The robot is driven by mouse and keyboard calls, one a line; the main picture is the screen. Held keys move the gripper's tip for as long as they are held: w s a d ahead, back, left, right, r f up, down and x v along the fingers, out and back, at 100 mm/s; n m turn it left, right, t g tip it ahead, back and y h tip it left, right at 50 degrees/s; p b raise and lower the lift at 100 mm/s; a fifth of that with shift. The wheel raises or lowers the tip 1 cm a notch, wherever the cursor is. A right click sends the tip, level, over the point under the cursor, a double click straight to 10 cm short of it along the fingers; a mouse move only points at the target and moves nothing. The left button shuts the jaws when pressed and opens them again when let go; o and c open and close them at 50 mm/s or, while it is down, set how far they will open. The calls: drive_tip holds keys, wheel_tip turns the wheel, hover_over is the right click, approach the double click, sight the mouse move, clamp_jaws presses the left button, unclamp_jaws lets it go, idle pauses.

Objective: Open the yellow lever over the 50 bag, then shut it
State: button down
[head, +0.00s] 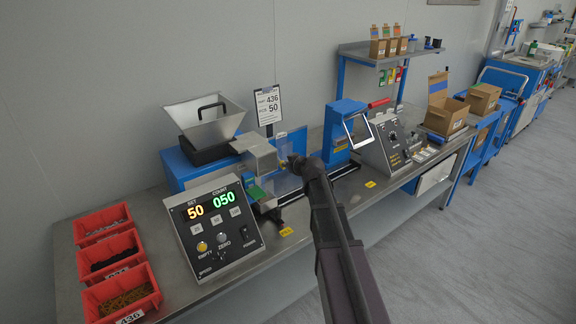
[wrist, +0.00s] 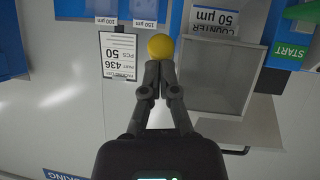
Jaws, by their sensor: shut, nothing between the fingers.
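The yellow ball knob of the lever (wrist: 160,46) is right at the tips of my gripper (wrist: 163,66) in the wrist view. The fingers are closed together with nothing between them; whether they touch the knob I cannot tell. My arm hides part of that area.
The counter panel (head: 215,228) reads SET 50 and COUNT 050. A card (head: 267,105) shows part 436, 50 pieces. Red bins (head: 123,292) stand at the bench's left. A blue machine with a red handle (head: 345,130) stands right of my gripper. Labels reading 100 µm (wrist: 145,22) are nearby.

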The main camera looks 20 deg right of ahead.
drive_tip(key=shift+w+a+f+b, duration=0.15)
drive_tip(key=shift+f+b, duration=0.2)
drive_tip(key=shift+f, duration=0.2)
drive_tip(key=shift+r, duration=0.15)
drive_tip(key=p+v, duration=0.6)
drive_tip(key=v, duration=0.7)
idle(0.4)
idle(0.4)
